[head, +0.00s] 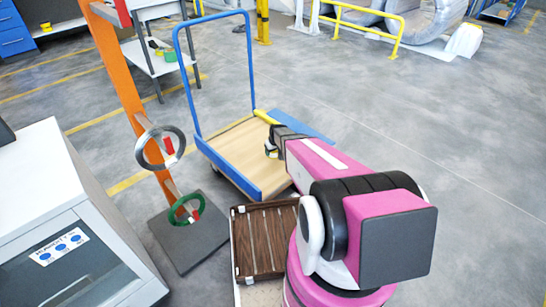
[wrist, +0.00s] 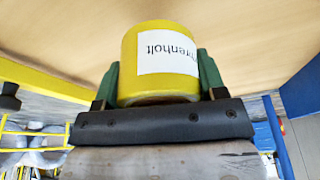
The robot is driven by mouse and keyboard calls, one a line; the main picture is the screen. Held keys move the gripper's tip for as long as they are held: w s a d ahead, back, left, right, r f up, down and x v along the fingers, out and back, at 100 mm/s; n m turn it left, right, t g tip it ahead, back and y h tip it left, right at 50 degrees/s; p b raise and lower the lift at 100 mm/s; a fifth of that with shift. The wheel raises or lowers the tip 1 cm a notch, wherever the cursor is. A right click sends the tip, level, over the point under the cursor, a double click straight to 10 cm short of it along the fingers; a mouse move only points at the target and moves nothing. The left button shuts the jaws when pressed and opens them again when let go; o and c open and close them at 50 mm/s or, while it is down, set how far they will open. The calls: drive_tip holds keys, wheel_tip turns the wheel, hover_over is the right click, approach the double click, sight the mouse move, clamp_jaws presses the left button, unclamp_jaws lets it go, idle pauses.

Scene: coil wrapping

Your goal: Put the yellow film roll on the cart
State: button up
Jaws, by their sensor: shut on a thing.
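The yellow film roll (wrist: 130,62) is in my gripper in the wrist view, with a white label that reads upside down. Green fingers (wrist: 158,80) press on it from both sides. In the head view my gripper (head: 271,150) is over the far right part of the cart's wooden deck (head: 238,150); the roll is hardly visible there. The cart has blue edges and a tall blue handle (head: 177,60). The deck fills the wrist view behind the roll. I cannot tell whether the roll touches the deck.
A brown slatted crate (head: 262,240) stands in front of the cart. An orange post (head: 120,75) with a grey ring (head: 150,135) and a green ring (head: 183,222) stands left of it. A white cabinet (head: 40,180) is at the left. Floor to the right is clear.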

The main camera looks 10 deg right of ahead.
sight(273, 160)
drive_tip(key=shift+f, duration=1.95)
drive_tip(key=o, duration=1.1)
drive_tip(key=shift+f, duration=0.15)
drive_tip(key=v, duration=1.2)
drive_tip(key=shift+s, duration=0.15)
drive_tip(key=s+r+m+g, duration=0.1)
drive_tip(key=s+r, duration=0.5)
drive_tip(key=s, duration=0.2)
drive_tip(key=s+r+m+g, duration=0.1)
drive_tip(key=s+r, duration=0.5)
drive_tip(key=s, duration=0.2)
drive_tip(key=s+r+m+h, duration=0.1)
drive_tip(key=s+r, duration=0.5)
drive_tip(key=s, duration=0.2)
drive_tip(key=shift+s+a+r+m+g, duration=0.15)
drive_tip(key=shift+s+a+m+g, duration=0.05)
drive_tip(key=shift+a+m+g, duration=0.2)
